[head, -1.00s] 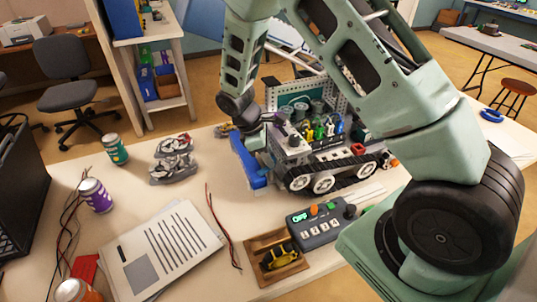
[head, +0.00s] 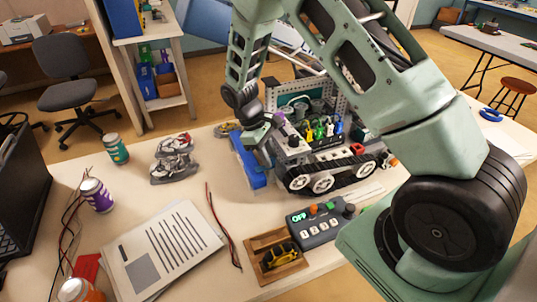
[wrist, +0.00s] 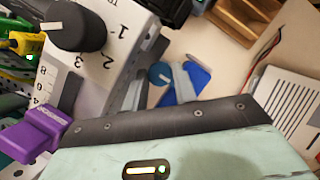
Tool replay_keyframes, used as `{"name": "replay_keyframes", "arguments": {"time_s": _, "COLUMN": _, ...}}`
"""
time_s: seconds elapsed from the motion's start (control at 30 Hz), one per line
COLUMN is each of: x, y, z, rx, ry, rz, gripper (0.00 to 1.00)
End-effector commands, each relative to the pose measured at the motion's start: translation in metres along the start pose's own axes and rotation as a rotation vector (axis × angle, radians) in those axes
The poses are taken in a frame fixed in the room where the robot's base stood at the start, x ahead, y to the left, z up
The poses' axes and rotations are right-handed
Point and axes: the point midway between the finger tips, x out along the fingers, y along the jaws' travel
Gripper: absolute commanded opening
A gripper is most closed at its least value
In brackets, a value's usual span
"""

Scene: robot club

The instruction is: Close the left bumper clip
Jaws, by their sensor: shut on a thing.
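The tracked robot (head: 325,165) stands on the table with its blue bumper (head: 248,163) at its left end. My gripper (head: 266,138) is at the bumper's inner side, between it and the robot's body. In the wrist view, the grey fingers of my gripper (wrist: 161,88) are shut around a small blue round-ended piece (wrist: 160,73), which seems to be the left bumper clip. The blue bumper (wrist: 198,80) shows just beyond it. The fingers hide part of the clip, and I cannot tell whether it is latched.
A purple block (wrist: 35,130) and a black knob (wrist: 72,28) on the robot are close to my gripper. A control box (head: 318,225) and a wooden tray (head: 262,242) stand in front. Papers (head: 160,250) lie left; the table between them and the bumper is mostly clear.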

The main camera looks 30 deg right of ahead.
Motion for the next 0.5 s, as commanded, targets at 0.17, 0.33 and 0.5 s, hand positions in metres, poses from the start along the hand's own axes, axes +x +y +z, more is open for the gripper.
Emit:
{"name": "replay_keyframes", "arguments": {"time_s": 0.17, "x": -0.0013, "y": 0.0002, "z": -0.0008, "rx": 0.001, "ry": 0.003, "rz": 0.001, "gripper": 0.05}}
{"name": "replay_keyframes", "arguments": {"time_s": 0.33, "x": -0.0011, "y": 0.0003, "z": -0.0006, "rx": 0.001, "ry": 0.003, "rz": 0.001, "gripper": 0.49}}
{"name": "replay_keyframes", "arguments": {"time_s": 0.5, "x": -0.0005, "y": 0.0003, "z": -0.0002, "rx": -0.003, "ry": 0.001, "rz": 0.002, "gripper": 0.49}}
